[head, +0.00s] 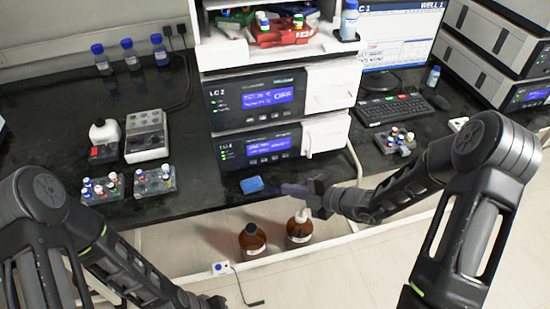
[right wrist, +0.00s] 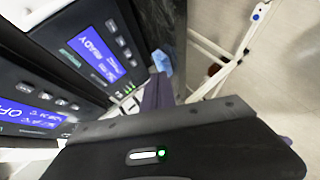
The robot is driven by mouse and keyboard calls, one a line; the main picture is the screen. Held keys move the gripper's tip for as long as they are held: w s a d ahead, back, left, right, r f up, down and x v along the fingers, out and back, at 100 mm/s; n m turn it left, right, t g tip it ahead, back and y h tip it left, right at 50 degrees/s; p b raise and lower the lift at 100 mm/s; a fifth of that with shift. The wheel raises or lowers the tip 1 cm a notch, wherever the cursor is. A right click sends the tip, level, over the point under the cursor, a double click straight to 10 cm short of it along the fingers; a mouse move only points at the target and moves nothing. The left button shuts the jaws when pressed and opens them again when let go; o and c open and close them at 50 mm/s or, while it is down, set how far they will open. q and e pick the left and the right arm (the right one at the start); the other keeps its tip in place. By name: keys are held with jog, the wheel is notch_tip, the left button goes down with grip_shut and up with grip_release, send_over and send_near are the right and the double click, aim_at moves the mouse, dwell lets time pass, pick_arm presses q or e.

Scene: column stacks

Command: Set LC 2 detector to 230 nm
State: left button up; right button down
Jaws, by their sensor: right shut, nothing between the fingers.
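The LC 2 stack stands at the centre of the bench in the head view. Its upper module (head: 235,103) has a lit blue display (head: 267,97) that seems to read OFF. The lower module (head: 232,150) has another blue display (head: 268,146), its text too small to read there. In the right wrist view one display (right wrist: 97,49) reads READY, with a row of dark buttons (right wrist: 118,40) beside it. My right gripper (head: 284,188) is shut and empty, below and in front of the lower module, apart from its buttons. Its purple fingers (right wrist: 157,92) show in the wrist view.
Brown bottles (head: 252,240) stand below. Vial racks (head: 155,180) are at left; a keyboard (head: 395,108) and monitor (head: 400,35) at right. Another instrument stack (head: 490,30) stands far right.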

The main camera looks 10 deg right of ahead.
jog(key=shift+w, duration=0.1)
send_near(268, 161)
jog(key=a+f, duration=0.2)
jog(key=a, duration=0.1)
jog(key=shift+w+f+b, duration=0.1)
jog(key=shift+f+b, duration=0.05)
jog(key=shift+b, duration=0.15)
jog(key=shift+w, duration=0.75)
jog(key=shift+w, duration=0.1)
dwell(1.3)
jog(key=shift+w+p, duration=0.3)
jog(key=shift+w, duration=0.4)
dwell(0.6)
jog(key=shift+s, duration=0.1)
jog(key=shift+s+p, duration=0.3)
jog(key=shift+s, duration=0.4)
